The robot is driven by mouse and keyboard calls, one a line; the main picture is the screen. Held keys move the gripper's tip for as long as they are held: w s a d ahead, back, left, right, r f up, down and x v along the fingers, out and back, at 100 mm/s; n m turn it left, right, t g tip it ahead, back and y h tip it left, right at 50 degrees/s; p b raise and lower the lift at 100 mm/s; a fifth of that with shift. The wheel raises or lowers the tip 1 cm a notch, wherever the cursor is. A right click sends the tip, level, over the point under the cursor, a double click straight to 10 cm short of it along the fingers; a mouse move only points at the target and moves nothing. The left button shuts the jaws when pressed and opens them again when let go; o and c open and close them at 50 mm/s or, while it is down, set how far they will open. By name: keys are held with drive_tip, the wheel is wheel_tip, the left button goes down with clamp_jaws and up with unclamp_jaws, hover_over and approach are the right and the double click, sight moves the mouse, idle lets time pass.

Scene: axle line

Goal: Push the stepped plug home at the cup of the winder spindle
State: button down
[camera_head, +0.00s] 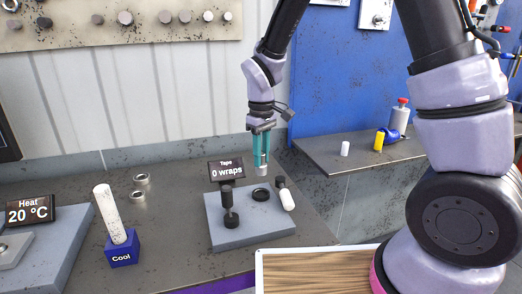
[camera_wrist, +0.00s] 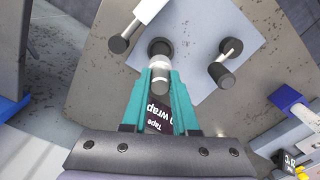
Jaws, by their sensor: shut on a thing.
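My gripper (camera_head: 261,152) with teal fingers is shut on the stepped plug (camera_head: 262,170), a short grey cylinder that pokes out below the fingertips. In the wrist view the plug (camera_wrist: 160,74) sits between the fingertips, its upper part hidden by them. A dark round cup (camera_head: 260,194), which looks like the spindle's cup, lies on the grey-blue winder base (camera_head: 240,234). The plug hangs above the cup, apart from it in the head view. In the wrist view the cup (camera_wrist: 160,47) shows just beyond the plug's end.
A black post with a crank (camera_head: 229,203) stands left of the cup. A white roller (camera_head: 287,199) on a black holder lies right. The tape sign (camera_head: 226,169) reads 0 wraps. A white rod (camera_head: 109,213) stands in the blue Cool block (camera_head: 122,250). Two metal rings lie behind.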

sight(261, 174)
idle(0.4)
drive_tip(key=shift+f, duration=2.8)
drive_tip(key=shift+f, duration=0.45)
drive_tip(key=shift+f, duration=0.6)
drive_tip(key=c, duration=0.6)
unclamp_jaws()
wheel_tip(261, 174, up, 11)
drive_tip(key=shift+f, duration=0.15)
